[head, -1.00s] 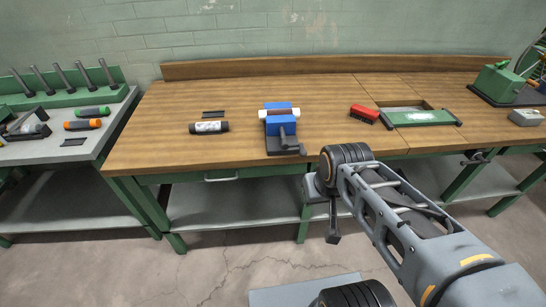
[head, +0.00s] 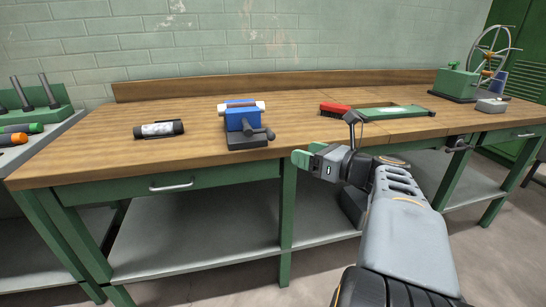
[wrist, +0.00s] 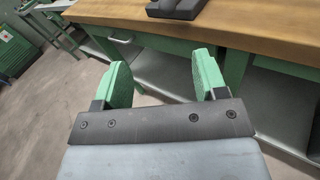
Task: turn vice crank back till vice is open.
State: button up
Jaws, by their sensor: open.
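The small blue vice (head: 240,117) stands on a dark base at the front edge of the wooden workbench. A light rod with a brown middle lies across its top, and a dark crank (head: 258,134) sticks out at its front. In the wrist view only part of its dark base (wrist: 176,8) shows, at the top edge. My gripper (head: 300,158) is in front of the bench edge, right of the vice and lower than it, apart from it. In the wrist view its two green fingers (wrist: 167,85) are spread with nothing between them.
The workbench top (head: 190,105) is mostly clear around the vice. A dark cylinder (head: 158,129) lies left of it. A drawer handle (head: 171,185) juts out below the bench edge.

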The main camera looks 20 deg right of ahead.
aim_at(273, 135)
jog(key=shift+m+t, duration=0.5)
jog(key=shift+m, duration=0.2)
jog(key=b+x, duration=0.1)
jog(key=x, duration=0.3)
jog(key=d+b+x, duration=0.1)
jog(key=x, duration=0.3)
jog(key=b+x, duration=0.1)
jog(key=x, duration=0.4)
jog(key=shift+w+d+r, duration=0.1)
jog(key=shift+w+d, duration=0.2)
jog(key=shift+w, duration=0.05)
jog(key=c, duration=0.9)
